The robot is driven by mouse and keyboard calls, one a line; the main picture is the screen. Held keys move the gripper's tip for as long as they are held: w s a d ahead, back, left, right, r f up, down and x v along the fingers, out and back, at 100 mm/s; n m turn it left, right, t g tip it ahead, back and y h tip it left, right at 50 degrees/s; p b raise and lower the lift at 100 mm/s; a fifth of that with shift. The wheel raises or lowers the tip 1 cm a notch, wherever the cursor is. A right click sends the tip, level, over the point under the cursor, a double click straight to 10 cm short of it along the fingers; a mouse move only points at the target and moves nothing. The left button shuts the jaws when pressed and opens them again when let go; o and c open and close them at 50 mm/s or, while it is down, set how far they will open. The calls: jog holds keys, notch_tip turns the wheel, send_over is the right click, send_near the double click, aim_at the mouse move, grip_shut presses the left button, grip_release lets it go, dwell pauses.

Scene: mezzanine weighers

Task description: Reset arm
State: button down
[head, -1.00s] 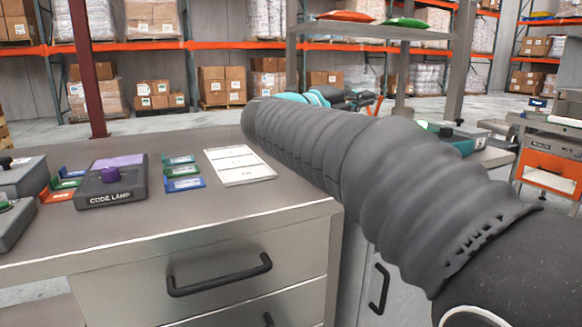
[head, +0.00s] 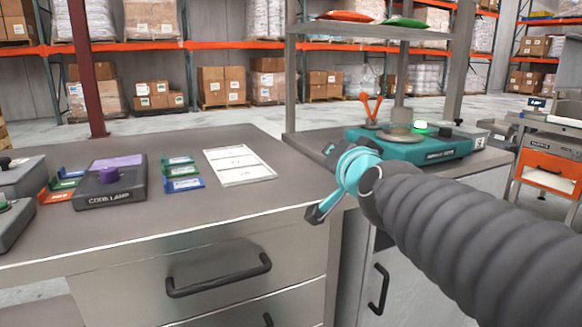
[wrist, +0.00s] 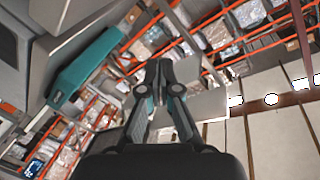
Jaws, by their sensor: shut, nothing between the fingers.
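My gripper (wrist: 160,68) is shut and empty in the wrist view. Its dark fingers meet at the tips, and the wrist camera looks up past them at tilted shelving and the ceiling. In the head view, the ribbed grey sleeve of my arm comes in from the lower right. Its teal wrist part is in the air by the right corner of the grey counter (head: 250,222).
A teal weigher (head: 420,145) with a lit green light stands on the bench behind my arm, under a shelf (head: 370,32). Racking lines the back.

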jog(key=s+d+f+n+g+h, duration=0.1)
jog(key=s+d+f+n+g, duration=0.1)
jog(key=s+f, duration=0.5)
jog(key=s+d+f+n+g, duration=0.2)
jog(key=s+f+g, duration=0.3)
jog(key=s+f, duration=0.3)
jog(key=s+d+f+n+g+h, duration=0.1)
jog(key=s+d+f+g, duration=0.3)
jog(key=s+f, duration=0.4)
notch_tip(320, 180, down, 3)
jog(key=shift+s+f+n+h, duration=0.1)
jog(key=shift+s+n+h, duration=0.15)
jog(key=shift+n, duration=0.25)
